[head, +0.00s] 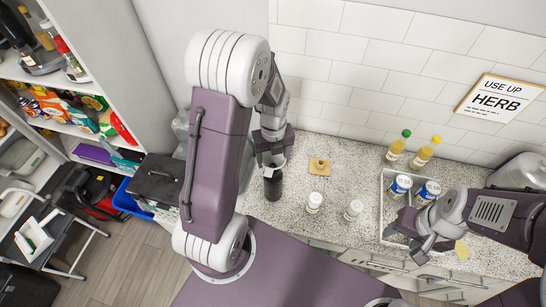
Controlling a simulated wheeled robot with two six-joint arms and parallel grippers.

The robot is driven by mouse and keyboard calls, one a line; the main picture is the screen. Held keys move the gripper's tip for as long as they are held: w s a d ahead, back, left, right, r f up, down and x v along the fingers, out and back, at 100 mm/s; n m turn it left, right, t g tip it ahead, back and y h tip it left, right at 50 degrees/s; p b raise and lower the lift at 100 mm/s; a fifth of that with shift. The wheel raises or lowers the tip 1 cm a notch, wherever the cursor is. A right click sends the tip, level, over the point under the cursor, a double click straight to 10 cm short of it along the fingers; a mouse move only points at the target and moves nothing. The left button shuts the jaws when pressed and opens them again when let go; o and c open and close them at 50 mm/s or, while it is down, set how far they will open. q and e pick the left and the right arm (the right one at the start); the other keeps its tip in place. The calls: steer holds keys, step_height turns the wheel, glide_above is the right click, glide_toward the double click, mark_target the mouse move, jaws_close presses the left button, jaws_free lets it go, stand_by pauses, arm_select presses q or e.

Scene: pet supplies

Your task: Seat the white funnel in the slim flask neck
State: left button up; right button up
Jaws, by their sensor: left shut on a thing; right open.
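My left gripper (271,163) reaches down over the counter at the left and is shut. A small pale piece, which looks like the white funnel (272,171), shows between its fingertips. A dark upright container (272,187), perhaps the slim flask, stands directly below. The fingers hide its top, so I cannot tell whether the pale piece is in the neck or just above it. My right gripper (413,238) is open at the right, low by the front of the grey tray.
Two white-topped jars (315,200) (354,208) and a tan square (319,167) lie right of the container. The grey tray (383,222) holds blue-and-white cans (400,186) (427,190). Two yellow bottles (397,147) (425,152) stand near the wall. The counter's middle is fairly clear.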

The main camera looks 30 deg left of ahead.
arm_select(q)
steer(key=o, duration=1.4)
step_height(320, 180, up, 9)
steer(key=b, duration=0.2)
